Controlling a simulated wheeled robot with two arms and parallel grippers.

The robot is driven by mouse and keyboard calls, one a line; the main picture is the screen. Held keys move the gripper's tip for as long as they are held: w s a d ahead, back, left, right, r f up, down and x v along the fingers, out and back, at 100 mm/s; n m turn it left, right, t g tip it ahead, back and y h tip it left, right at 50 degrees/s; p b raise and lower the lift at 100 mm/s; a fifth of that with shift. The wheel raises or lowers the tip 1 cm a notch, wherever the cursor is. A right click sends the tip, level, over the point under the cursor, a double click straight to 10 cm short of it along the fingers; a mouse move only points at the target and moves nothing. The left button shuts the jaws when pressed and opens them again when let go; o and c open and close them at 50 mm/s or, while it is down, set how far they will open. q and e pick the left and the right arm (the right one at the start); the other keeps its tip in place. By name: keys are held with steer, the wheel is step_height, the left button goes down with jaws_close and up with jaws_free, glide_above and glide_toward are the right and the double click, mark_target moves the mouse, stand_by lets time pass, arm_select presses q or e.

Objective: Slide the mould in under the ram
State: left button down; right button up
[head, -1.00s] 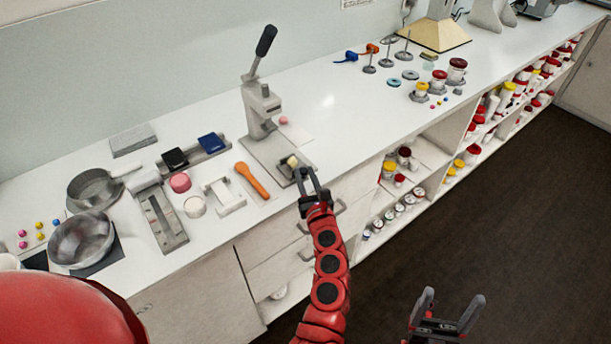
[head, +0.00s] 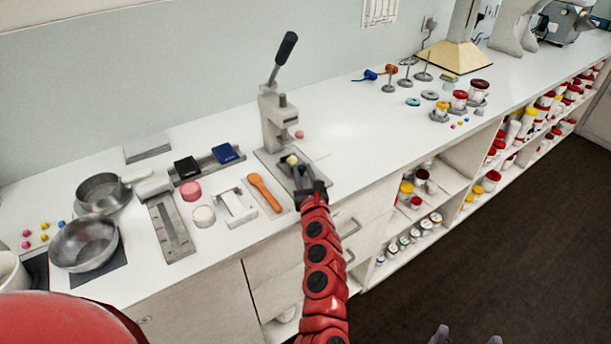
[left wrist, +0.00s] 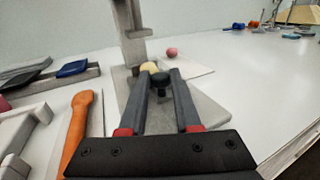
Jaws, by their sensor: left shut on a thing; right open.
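The hand press (head: 272,118) stands on the counter with its lever (head: 284,52) raised. Its ram column (left wrist: 133,35) rises at the top of the left wrist view. My left gripper (head: 301,176) is low over the front of the press's grey base plate (head: 268,162). It is shut on a dark knob (left wrist: 161,82), seemingly the mould's grip; the mould's body is mostly hidden by the fingers. A small cream piece (head: 292,159) is just beyond the fingertips, in front of the column. My right gripper (head: 466,337) is open and empty at the bottom edge, only its tips showing.
An orange-handled tool (head: 264,192) and a white frame (head: 235,207) lie left of the press. A pink piece (head: 299,134) sits on a white sheet (head: 314,149) to its right. The counter beyond the sheet is clear up to the small stands.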

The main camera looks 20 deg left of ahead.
arm_select(q)
steer(key=c, duration=0.6)
jaws_free()
steer(key=shift+f, duration=0.1)
steer(key=shift+b+v, duration=1.65)
steer(key=shift+v, duration=7.05)
steer(key=shift+a, duration=0.1)
steer(key=shift+c, duration=0.3)
